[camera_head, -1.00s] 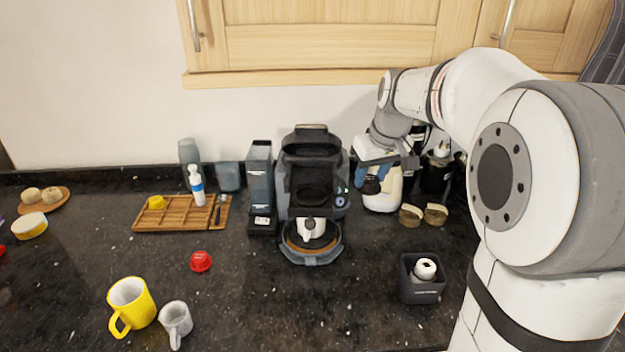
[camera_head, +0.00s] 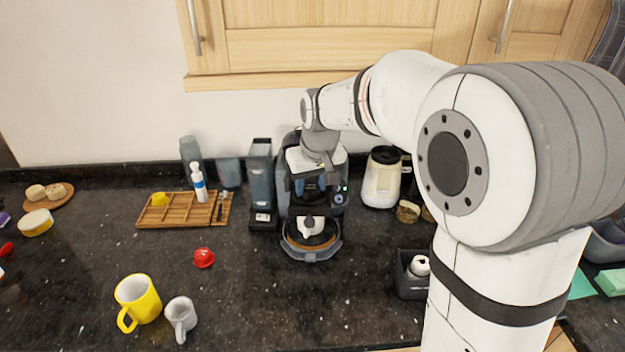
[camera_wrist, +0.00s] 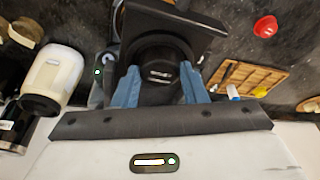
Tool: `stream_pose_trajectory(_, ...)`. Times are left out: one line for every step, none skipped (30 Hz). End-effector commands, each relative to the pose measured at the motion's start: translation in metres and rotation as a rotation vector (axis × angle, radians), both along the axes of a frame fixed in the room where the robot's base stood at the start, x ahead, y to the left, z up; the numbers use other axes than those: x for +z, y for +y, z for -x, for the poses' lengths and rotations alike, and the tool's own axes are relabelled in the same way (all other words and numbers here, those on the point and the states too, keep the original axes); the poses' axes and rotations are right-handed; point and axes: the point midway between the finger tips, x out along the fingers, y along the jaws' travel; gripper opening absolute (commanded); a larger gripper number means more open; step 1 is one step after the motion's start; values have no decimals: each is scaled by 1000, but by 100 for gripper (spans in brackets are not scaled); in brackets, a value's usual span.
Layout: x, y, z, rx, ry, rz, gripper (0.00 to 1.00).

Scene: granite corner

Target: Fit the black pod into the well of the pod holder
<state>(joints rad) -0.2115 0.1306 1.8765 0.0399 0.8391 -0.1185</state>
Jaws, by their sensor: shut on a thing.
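My gripper (camera_head: 311,193) is over the open coffee machine (camera_head: 336,212), with its blue fingers pointing down. It is shut on the black pod (camera_wrist: 160,88), which sits between the two fingers in the wrist view. In the head view the gripper and wrist cover most of the pod. The pod holder's well is mostly hidden behind my gripper in the head view. In the wrist view a dark round rim (camera_wrist: 160,42) shows just beyond the pod. Black on black, I cannot tell whether the pod touches the well.
A tall grey canister (camera_head: 261,180) stands close on the machine's left. A cream jar (camera_head: 381,180) stands to its right. A wooden tray (camera_head: 173,214), a red pod (camera_head: 204,258), a yellow mug (camera_head: 138,302) and a grey cup (camera_head: 181,315) are further left. The front middle counter is clear.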

Motion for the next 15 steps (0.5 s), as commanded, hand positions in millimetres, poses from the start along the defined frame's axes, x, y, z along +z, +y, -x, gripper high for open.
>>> stream_pose_trajectory(0,0,0,0,-1,0,14)
stream_pose_trajectory(0,0,0,0,-2,-1,14)
stream_pose_trajectory(0,0,0,0,-2,-1,14)
stream_pose_trajectory(0,0,0,0,-2,-1,14)
stream_pose_trajectory(0,0,0,0,-2,-1,14)
stream_pose_trajectory(-2,0,0,0,-2,-1,14)
stream_pose_trajectory(-1,0,0,0,-2,-1,40)
stream_pose_trajectory(-1,0,-1,0,-2,-1,43)
stream_pose_trajectory(-1,0,0,0,-3,-1,46)
stream_pose_trajectory(-1,0,0,0,-3,-1,48)
stream_pose_trajectory(0,0,-1,0,-3,-1,51)
stream_pose_trajectory(0,0,-1,0,-3,-1,54)
stream_pose_trajectory(0,0,-1,0,-3,-1,57)
stream_pose_trajectory(0,0,-1,0,-3,-1,59)
stream_pose_trajectory(0,0,-1,0,-3,-1,61)
